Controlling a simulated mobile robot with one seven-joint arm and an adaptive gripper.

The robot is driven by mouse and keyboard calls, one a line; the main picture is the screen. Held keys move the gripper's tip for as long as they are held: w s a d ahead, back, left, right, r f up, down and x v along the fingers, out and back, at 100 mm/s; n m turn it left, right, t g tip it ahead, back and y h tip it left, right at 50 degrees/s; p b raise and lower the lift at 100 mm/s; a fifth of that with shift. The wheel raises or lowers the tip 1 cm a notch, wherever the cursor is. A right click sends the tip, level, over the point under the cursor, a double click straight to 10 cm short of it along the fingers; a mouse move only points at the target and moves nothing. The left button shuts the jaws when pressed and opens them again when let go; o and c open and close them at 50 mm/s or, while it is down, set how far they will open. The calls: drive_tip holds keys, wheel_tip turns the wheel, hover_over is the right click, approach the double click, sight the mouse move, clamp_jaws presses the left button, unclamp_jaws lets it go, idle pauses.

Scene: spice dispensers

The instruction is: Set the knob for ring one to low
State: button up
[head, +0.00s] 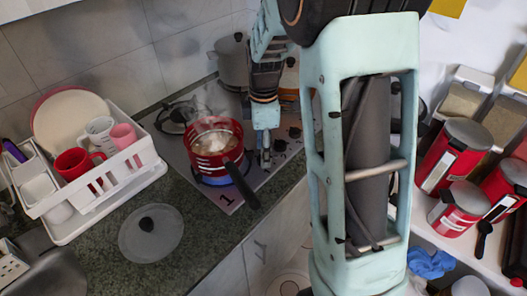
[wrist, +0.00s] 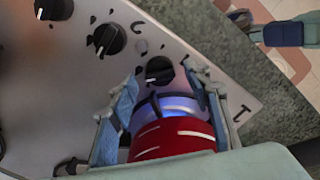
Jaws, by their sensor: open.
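A row of black knobs lies along the edge of the cooktop (head: 242,185). In the wrist view, the nearest knob (wrist: 159,70) sits between the fingertips of my gripper (wrist: 162,72), which is open; I cannot tell whether they touch it. Another knob (wrist: 108,40) is up and left of it. In the head view, my gripper (head: 265,157) points down beside the red pot (head: 215,143). The pot stands on the front ring, by a printed "1". A blue glow (wrist: 172,105) shows under the pot (wrist: 170,138) in the wrist view. The knob's setting is unclear.
The pot's black handle (head: 242,186) sticks out toward the counter edge. A grey pot (head: 232,60) stands at the back of the cooktop. A dish rack (head: 90,195) and a glass lid (head: 151,233) are on the left counter. Red canisters (head: 453,155) stand on the right.

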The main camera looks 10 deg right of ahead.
drive_tip(key=shift+f, duration=0.45)
drive_tip(key=shift+c, duration=0.3)
drive_tip(key=c, duration=1.1)
